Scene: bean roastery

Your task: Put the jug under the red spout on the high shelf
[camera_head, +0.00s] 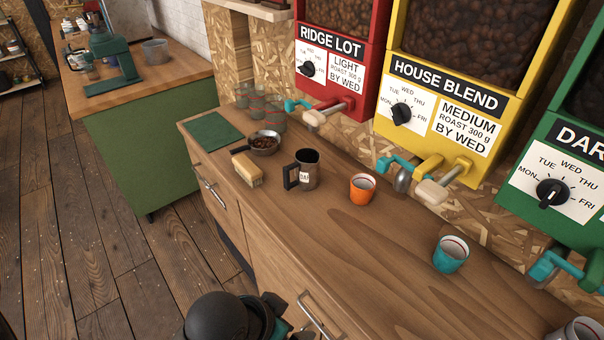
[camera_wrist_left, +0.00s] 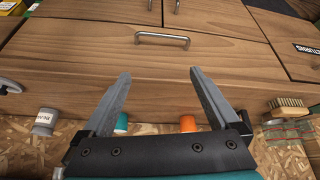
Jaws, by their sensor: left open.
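My left gripper (camera_wrist_left: 160,73) is open and empty in the left wrist view, in front of the wooden drawer fronts. In the head view only my dark wrist parts show at the bottom edge. My right gripper is out of view.
An orange cup (camera_head: 362,188), teal cup (camera_head: 451,254) and pale cup (camera_head: 577,330) stand along the counter. A brush (camera_head: 247,170), bean pan (camera_head: 263,145) and glasses (camera_head: 262,104) are left of the jug. Yellow (camera_head: 440,70) and green (camera_head: 570,160) dispensers hang right. The front counter is clear.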

